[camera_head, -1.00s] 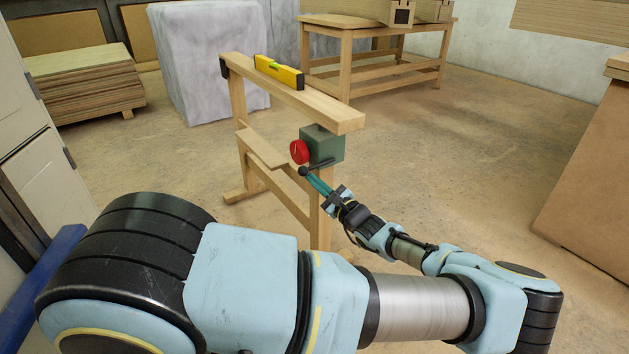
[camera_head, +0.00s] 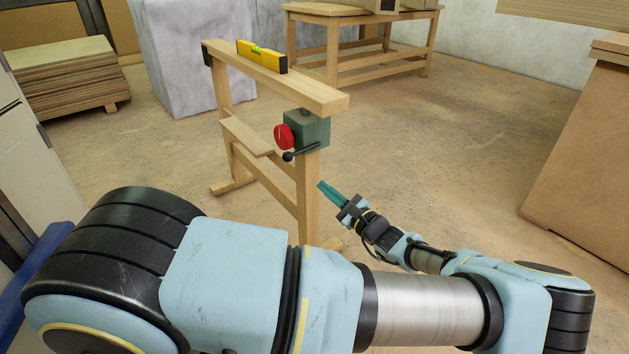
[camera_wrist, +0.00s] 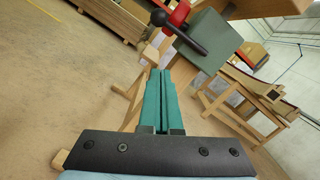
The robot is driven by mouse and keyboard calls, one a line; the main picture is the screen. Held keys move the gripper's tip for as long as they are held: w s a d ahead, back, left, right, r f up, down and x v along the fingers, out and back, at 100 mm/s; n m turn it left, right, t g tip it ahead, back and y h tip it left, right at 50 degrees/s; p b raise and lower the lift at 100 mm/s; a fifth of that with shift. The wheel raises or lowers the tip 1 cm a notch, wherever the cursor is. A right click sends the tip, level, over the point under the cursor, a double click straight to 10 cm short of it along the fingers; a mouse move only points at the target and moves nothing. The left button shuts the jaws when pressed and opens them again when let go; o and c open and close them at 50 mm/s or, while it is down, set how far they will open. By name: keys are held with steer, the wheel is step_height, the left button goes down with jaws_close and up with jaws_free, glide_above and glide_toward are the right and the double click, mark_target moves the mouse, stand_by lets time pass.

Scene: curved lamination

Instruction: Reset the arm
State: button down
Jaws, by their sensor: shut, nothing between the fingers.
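My gripper (camera_head: 323,186) has teal fingers and is shut with nothing between them. It is in free air, below and to the right of a green box (camera_head: 310,128) on the end post of a wooden trestle (camera_head: 307,195). The box carries a red round knob (camera_head: 284,136) and a black ball-ended lever (camera_head: 298,154). In the wrist view the shut fingers (camera_wrist: 161,75) point toward the box (camera_wrist: 208,42), and the black lever (camera_wrist: 180,32) shows just beyond them. The fingertips look apart from the lever.
A yellow spirit level (camera_head: 262,56) lies on the trestle's top beam (camera_head: 315,92). A wooden workbench (camera_head: 360,60) stands at the back, stacked boards (camera_head: 65,75) at the left, and a brown wooden block (camera_head: 590,160) at the right. The floor between them is open.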

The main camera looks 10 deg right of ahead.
steer(key=shift+v, duration=0.95)
steer(key=s+a+r+n+g+h, duration=0.1)
steer(key=s+a+n+g, duration=0.3)
steer(key=a+n+g, duration=0.4)
steer(key=s+a+r+n+g+h, duration=0.1)
steer(key=s+a+n+g, duration=0.4)
steer(key=a+g, duration=0.45)
steer(key=a+r+n+h+p, duration=0.2)
steer(key=r+p, duration=0.4)
steer(key=r, duration=0.6)
steer(key=s+a+r+n+t+h+p, duration=0.1)
steer(key=a+r+n+h+p, duration=0.1)
steer(key=r+p, duration=0.4)
steer(key=s+a+r+n+t+h+p, duration=0.1)
steer(key=r+n+p, duration=0.4)
steer(key=r, duration=1.2)
steer(key=a+h+p, duration=0.1)
steer(key=h, duration=0.1)
steer(key=shift+a+r+n+h+p, duration=0.15)
steer(key=shift+r+n+h+p, duration=0.15)
steer(key=shift+h+p, duration=0.1)
